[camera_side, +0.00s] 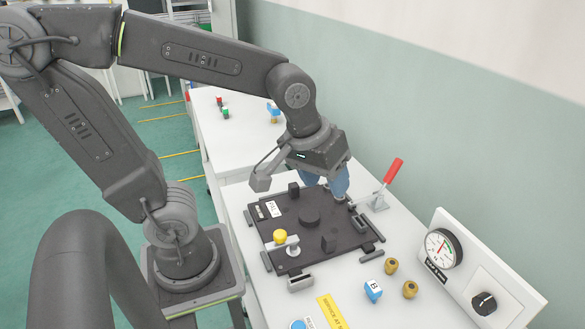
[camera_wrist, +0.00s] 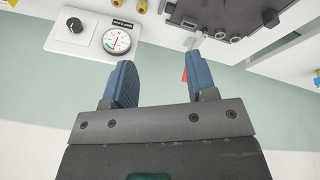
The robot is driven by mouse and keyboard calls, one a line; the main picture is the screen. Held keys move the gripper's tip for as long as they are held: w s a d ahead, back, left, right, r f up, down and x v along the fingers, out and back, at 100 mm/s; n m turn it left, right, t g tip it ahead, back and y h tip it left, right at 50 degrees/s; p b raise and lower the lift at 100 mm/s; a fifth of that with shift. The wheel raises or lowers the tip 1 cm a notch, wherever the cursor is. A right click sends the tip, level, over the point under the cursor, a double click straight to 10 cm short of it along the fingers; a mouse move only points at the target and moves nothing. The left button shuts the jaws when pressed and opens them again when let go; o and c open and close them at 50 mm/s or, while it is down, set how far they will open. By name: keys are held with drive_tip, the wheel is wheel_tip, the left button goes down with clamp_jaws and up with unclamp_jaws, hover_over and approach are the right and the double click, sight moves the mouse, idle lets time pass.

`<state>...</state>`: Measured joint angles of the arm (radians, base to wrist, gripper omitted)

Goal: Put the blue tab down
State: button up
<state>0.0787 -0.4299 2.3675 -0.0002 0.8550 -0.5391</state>
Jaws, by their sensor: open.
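A small blue block marked B (camera_side: 373,290), which may be the blue tab, sits on the white table in front of the black fixture plate (camera_side: 290,232). Another blue piece with a yellowish base (camera_side: 273,112) stands on the far table. I cannot tell for certain which is the tab. My gripper (camera_side: 330,190) has blue fingers and is over the far right part of the plate, beside the red-handled clamp (camera_side: 392,172). In the wrist view my gripper (camera_wrist: 165,75) is open, with nothing held between the fingers.
Two brass fittings (camera_side: 391,266) stand near the blue block. A gauge (camera_side: 443,248) and a black knob (camera_side: 484,302) sit on a white panel at right. A yellow-knobbed part (camera_side: 281,238) stands on the plate. A yellow label (camera_side: 331,311) lies at the front.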

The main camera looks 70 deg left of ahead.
drive_tip(key=s+m, duration=0.1)
drive_tip(key=s+a+r+m+t, duration=0.1)
drive_tip(key=s+m, duration=0.1)
drive_tip(key=s+a+r+m, duration=0.1)
drive_tip(key=s+m, duration=0.1)
drive_tip(key=shift+s+t, duration=0.1)
drive_tip(key=shift+t, duration=0.2)
